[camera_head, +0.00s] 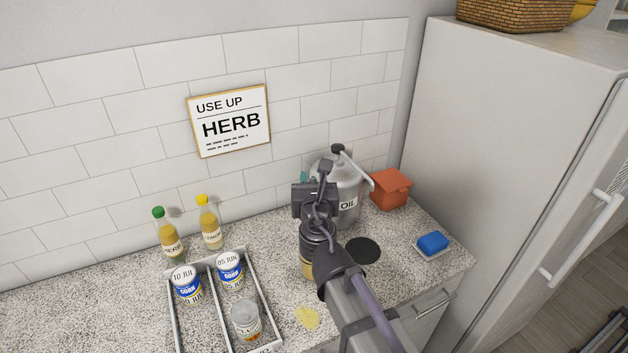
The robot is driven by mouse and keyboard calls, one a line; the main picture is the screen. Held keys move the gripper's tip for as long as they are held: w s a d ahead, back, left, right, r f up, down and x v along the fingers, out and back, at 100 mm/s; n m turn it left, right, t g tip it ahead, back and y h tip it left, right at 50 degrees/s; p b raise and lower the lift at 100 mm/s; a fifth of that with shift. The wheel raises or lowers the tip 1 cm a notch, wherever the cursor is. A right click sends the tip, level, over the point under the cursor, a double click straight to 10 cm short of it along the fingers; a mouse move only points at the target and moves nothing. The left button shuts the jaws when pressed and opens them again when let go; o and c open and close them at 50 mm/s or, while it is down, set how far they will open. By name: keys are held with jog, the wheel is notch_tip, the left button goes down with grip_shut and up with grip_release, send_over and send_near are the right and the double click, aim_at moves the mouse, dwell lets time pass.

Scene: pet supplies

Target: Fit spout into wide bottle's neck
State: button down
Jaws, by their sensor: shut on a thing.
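My gripper (311,192) is over the back of the counter, just left of and in front of the grey oil can. It is shut on the spout, which is mostly hidden by the gripper. A small teal bit (304,176) shows at the gripper's far side and seems to be part of it. A yellowish thing (306,268) shows beside my arm, perhaps the wide bottle, largely covered by the arm. I cannot see any bottle neck under the gripper.
Herb (171,237) and lemon (210,224) bottles stand left by the wall. A divided tray (221,310) holds cans. The oil can (346,184), red box (391,189), black disc (363,250) and blue sponge (433,242) are right. A yellow patch (307,317) lies in front.

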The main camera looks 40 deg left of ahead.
jog(key=shift+f+b, duration=2.95)
jog(key=shift+f+b, duration=2.55)
jog(key=c, duration=0.7)
grip_release()
jog(key=shift+c, duration=0.2)
jog(key=v, duration=1.1)
